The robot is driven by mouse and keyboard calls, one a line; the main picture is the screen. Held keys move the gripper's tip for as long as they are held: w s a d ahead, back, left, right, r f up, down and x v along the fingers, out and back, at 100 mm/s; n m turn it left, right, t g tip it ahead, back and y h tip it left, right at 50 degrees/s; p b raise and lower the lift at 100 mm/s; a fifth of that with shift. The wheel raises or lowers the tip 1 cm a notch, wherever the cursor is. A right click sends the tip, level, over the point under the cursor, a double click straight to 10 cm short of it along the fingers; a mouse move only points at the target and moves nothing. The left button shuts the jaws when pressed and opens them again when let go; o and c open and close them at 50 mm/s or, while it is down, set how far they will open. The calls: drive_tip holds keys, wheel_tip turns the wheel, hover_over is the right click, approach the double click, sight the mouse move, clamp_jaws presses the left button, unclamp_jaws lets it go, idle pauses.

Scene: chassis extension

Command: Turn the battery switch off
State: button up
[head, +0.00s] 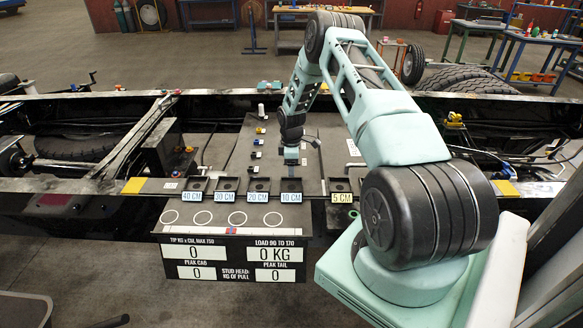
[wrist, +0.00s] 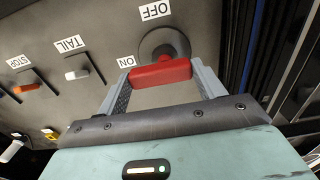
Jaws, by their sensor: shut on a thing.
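The battery switch has a red handle (wrist: 160,74) on a round grey base (wrist: 152,42), seen in the wrist view. An upside-down OFF label (wrist: 155,12) is above the base, and an ON label (wrist: 126,61) is at its lower left, close to the handle's left end. The handle lies nearly level across the picture. My gripper (wrist: 163,84) is shut on the red handle, one finger at each end. In the head view my gripper (head: 291,156) is low over the dark panel, and the switch cannot be made out there.
The grey panel (wrist: 95,35) also carries a white TAIL switch (wrist: 76,74) and an orange STOP switch (wrist: 26,88). Dark cables (wrist: 262,50) run close by on the right. In the head view, labelled trays (head: 225,188) line the near chassis rail.

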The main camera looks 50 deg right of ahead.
drive_tip(key=shift+f+m+b, duration=0.1)
drive_tip(key=shift+m+b, duration=0.2)
drive_tip(key=shift+b, duration=0.1)
drive_tip(key=m+b, duration=0.2)
drive_tip(key=shift+f+m+b, duration=0.1)
drive_tip(key=shift+m+b, duration=0.2)
drive_tip(key=shift+b, duration=0.1)
drive_tip(key=m+b, duration=0.3)
drive_tip(key=m, duration=0.2)
drive_tip(key=shift+s+d+b, duration=0.1)
drive_tip(key=shift+s+b, duration=0.1)
drive_tip(key=shift+b, duration=0.2)
drive_tip(key=m+b, duration=0.2)
drive_tip(key=m, duration=0.3)
drive_tip(key=shift+s, duration=0.15)
drive_tip(key=shift+s+r+m+b, duration=0.1)
drive_tip(key=shift+m+b, duration=0.3)
drive_tip(key=shift+m, duration=0.75)
drive_tip(key=shift+s+r+m+b, duration=0.1)
drive_tip(key=shift+m+b, duration=0.3)
drive_tip(key=shift+m, duration=0.75)
drive_tip(key=o, duration=1)
drive_tip(key=shift+r, duration=0.1)
wheel_tip(320, 180, up, 17)
drive_tip(key=b, duration=0.3)
drive_tip(key=shift+r, duration=0.15)
